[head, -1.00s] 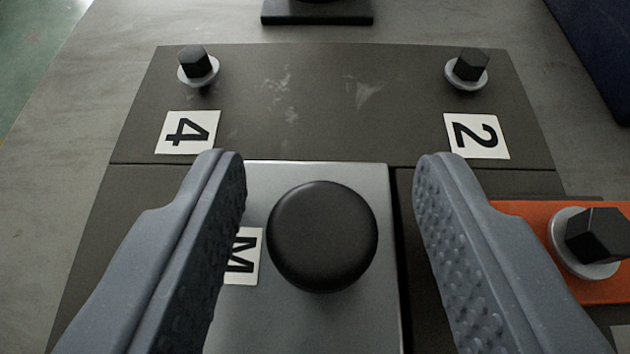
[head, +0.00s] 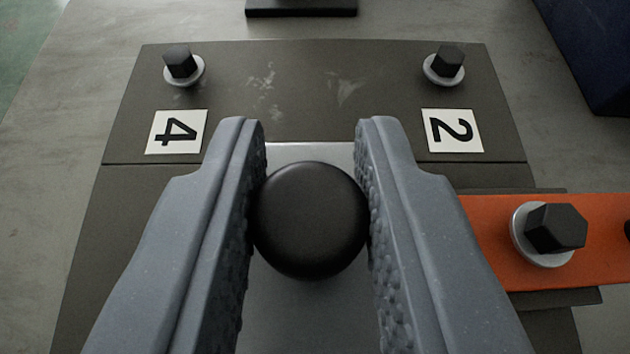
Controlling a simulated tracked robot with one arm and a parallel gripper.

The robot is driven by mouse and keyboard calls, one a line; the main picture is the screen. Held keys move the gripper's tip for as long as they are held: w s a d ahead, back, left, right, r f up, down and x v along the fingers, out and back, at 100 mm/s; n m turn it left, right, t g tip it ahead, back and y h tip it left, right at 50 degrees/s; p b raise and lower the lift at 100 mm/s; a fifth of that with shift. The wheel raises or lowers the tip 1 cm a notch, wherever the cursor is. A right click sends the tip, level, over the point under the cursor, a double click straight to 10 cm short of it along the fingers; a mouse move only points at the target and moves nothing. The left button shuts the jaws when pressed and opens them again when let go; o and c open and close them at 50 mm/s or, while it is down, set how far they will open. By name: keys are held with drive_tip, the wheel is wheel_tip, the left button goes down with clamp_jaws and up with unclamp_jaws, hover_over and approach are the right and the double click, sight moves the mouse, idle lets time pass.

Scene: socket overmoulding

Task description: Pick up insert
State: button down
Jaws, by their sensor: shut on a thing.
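The insert is a silver metal block (head: 315,320) with a round black knob (head: 312,222) on top. It sits in the dark fixture plate (head: 310,75), in the middle of the head view. My gripper (head: 312,190) is shut on the black knob, with one grey textured finger touching each side. The fingers hide the block's left and right edges and the M label seen before. I cannot tell whether the block is lifted off its seat.
Two hex bolts with washers, at left (head: 181,64) and right (head: 446,65), stand at the plate's far corners, by labels 4 (head: 176,132) and 2 (head: 454,131). An orange bar (head: 610,230) with a large bolt (head: 550,232) is on the right. A dark blue object (head: 590,45) is at top right.

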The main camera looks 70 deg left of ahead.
wheel_tip(320, 180, up, 2)
drive_tip(key=shift+r+p, duration=0.2)
drive_tip(key=shift+p, duration=0.15)
drive_tip(key=s+r+p, duration=0.1)
drive_tip(key=s+p, duration=0.1)
drive_tip(key=s, duration=1.4)
drive_tip(key=shift+d+r, duration=0.15)
drive_tip(key=shift+d, duration=0.25)
